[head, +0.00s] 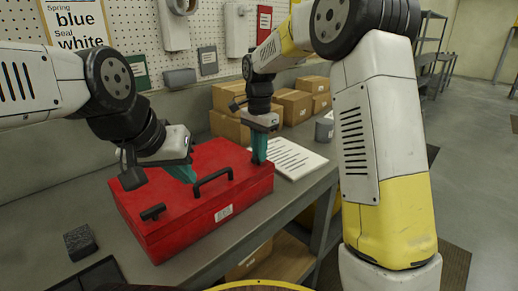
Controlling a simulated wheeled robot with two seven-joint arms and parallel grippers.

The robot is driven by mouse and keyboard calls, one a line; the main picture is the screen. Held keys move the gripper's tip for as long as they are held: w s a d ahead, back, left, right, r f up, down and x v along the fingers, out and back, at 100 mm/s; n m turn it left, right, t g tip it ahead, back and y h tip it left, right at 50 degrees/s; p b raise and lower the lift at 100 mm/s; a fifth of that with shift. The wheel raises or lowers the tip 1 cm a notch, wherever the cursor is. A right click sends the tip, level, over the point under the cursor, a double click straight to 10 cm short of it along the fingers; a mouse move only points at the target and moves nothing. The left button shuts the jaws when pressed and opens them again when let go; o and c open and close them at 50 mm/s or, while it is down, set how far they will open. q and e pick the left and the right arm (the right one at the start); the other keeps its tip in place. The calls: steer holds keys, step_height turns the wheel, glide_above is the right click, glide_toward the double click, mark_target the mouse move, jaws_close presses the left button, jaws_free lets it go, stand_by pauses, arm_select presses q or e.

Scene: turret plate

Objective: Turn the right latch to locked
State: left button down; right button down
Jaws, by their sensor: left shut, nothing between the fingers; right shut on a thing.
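A closed red case (190,228) stands on the workbench. Its black left latch (152,212) is in plain view near the lid's front left. A black handle (213,181) arches at the middle of the lid's front. My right gripper (259,160) points down at the lid's right end, its teal fingers shut on the right latch, which they hide; its angle cannot be told. My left gripper (190,180) is shut and empty, its teal fingertips just behind the handle, over the lid. Whether they touch the lid is unclear.
A white printed sheet (290,158) lies right of the case. Cardboard boxes (292,106) and a grey cup (324,130) stand behind it. A small dark block (80,242) and a dark tray (92,276) lie at the left front. A pegboard wall (130,25) rises behind.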

stand_by(0.4)
steer(key=c, duration=1.4)
jaws_free()
step_height(320, 180, up, 8)
steer(key=shift+f, duration=0.15)
